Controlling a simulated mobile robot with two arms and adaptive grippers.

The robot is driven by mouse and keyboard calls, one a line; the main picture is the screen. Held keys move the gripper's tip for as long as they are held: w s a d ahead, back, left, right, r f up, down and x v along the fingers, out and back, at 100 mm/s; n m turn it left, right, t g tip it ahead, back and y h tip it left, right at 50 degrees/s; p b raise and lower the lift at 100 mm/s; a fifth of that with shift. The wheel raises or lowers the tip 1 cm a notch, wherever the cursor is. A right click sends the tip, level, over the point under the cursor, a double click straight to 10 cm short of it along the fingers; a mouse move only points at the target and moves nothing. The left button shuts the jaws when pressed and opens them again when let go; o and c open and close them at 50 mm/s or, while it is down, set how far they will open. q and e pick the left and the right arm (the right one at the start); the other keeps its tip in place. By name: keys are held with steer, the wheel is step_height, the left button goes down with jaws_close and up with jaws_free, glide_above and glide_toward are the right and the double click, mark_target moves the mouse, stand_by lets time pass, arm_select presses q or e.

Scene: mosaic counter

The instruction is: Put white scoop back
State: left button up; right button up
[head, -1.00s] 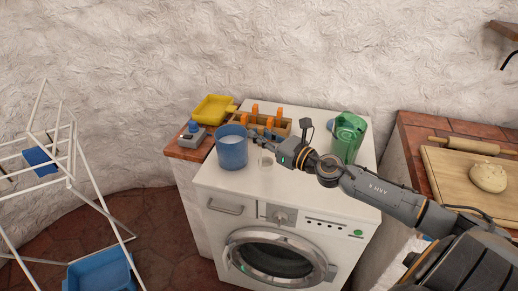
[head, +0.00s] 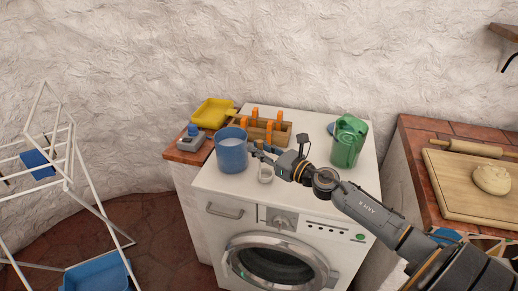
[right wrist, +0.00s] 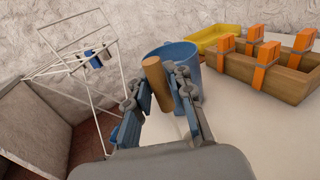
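The white scoop (head: 265,174) shows in the head view as a small pale cup beside the blue bucket, over the washing machine top. In the right wrist view a brown cylindrical handle (right wrist: 157,82), apparently the scoop's, stands between the finger pads. My right gripper (head: 257,150) looks shut on this handle; the cup is hidden in the wrist view. The blue bucket (head: 232,156) holds something white and stands left of the gripper; it also shows behind the fingers in the wrist view (right wrist: 187,56). My left gripper is not in view.
A wooden box with orange clips (head: 263,129) stands behind the gripper. A green jug (head: 348,141) stands to the right, a yellow tray (head: 212,112) at the back left. The washing machine top (head: 228,184) is clear at the front. A drying rack (head: 69,160) stands left.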

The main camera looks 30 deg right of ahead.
steer(key=shift+o, duration=0.9)
steer(key=shift+r, duration=0.2)
steer(key=shift+s+f, duration=0.15)
steer(key=shift+s, duration=0.1)
steer(key=b+v, duration=0.3)
steer(key=v, duration=0.8)
steer(key=shift+s+r, duration=0.25)
steer(key=shift+s+d+f, duration=0.1)
steer(key=shift+d, duration=0.05)
